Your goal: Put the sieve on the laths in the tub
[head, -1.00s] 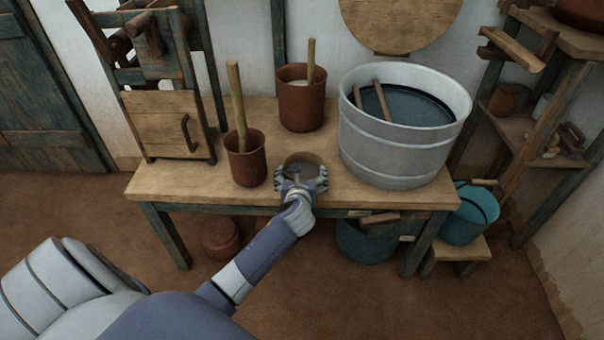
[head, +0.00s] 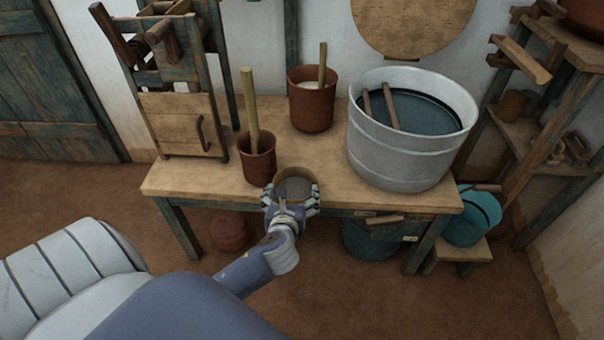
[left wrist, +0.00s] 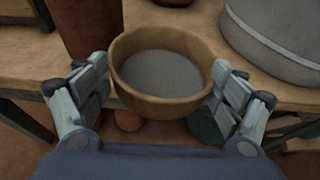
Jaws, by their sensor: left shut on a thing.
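The sieve (head: 295,187) is a round wooden hoop with a grey mesh; in the left wrist view it (left wrist: 161,78) sits between my fingers. My left gripper (head: 291,195) is shut on the sieve, with fingers on both sides of the hoop, at the table's front edge. The left wrist view shows the table edge and floor behind it, so it seems held clear of the top. The grey metal tub (head: 398,158) stands at the table's right, holding dark liquid. Two wooden laths (head: 390,106) lie side by side across its left part. My right gripper is out of view.
A brown pot with a stick (head: 258,165) stands just left of the sieve; another brown pot (head: 312,108) stands behind. The wooden table (head: 205,180) is bare between sieve and tub. A teal bucket (head: 470,220) and shelves stand at right.

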